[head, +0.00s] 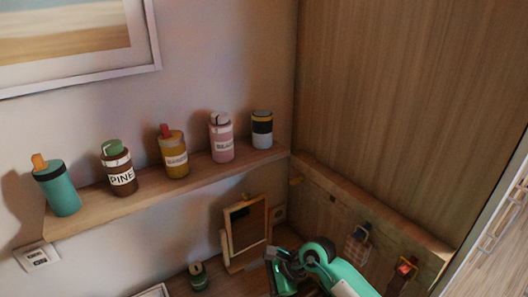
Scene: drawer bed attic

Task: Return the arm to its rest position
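One of my arms, green and white, comes in at the bottom edge right of centre, and I take it to be my right one. Its dark gripper (287,268) is at the arm's left end, in front of the lower desk surface. The fingers are small and dark, so I cannot tell whether they are open or shut, and I see nothing clearly held. My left arm and gripper are not in view.
A wall shelf (205,171) carries several bottles in a row. Below it, a wooden-framed mirror (246,232) stands close to the gripper, with a dark green jar (198,277) to its left. A wooden side panel (365,215) with hanging items is at the right.

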